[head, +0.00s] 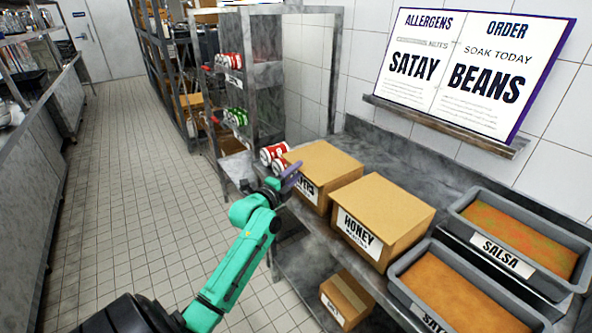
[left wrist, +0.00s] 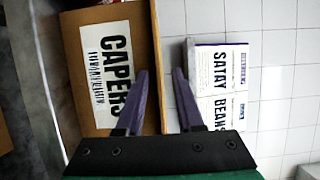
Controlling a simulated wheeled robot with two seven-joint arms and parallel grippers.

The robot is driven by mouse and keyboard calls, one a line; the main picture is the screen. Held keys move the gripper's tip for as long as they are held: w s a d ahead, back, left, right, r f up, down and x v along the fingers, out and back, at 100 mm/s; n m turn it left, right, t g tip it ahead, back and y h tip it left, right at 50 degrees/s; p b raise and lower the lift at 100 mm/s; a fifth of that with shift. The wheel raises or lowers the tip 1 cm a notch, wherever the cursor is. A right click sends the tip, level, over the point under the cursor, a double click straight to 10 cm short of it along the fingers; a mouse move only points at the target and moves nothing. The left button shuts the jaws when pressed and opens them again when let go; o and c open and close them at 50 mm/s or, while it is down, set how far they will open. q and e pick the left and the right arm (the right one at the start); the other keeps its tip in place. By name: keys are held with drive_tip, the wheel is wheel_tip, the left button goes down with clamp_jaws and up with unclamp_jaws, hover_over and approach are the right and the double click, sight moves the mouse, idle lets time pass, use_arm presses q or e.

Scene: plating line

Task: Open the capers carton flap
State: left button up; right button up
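The capers carton (head: 328,165) is a brown box on the grey counter, with a flat-looking top and a white label partly hidden by my gripper in the head view. In the left wrist view the carton (left wrist: 147,50) is turned sideways and its label reads CAPERS. My left gripper (head: 291,171) is at the carton's near left side. Contact cannot be told. My right gripper is not in view.
A honey carton (head: 383,218) stands right beside the capers carton. Grey tubs of salsa (head: 515,238) and an orange food (head: 455,295) are farther right. Red-and-white cans (head: 272,153) lie behind the gripper. Another carton (head: 346,300) is on the lower shelf. The aisle at left is clear.

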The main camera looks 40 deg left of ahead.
use_arm(q)
drive_tip(key=shift+w+f, duration=0.1)
clamp_jaws()
drive_tip(key=shift+f, duration=0.1)
idle(1.2)
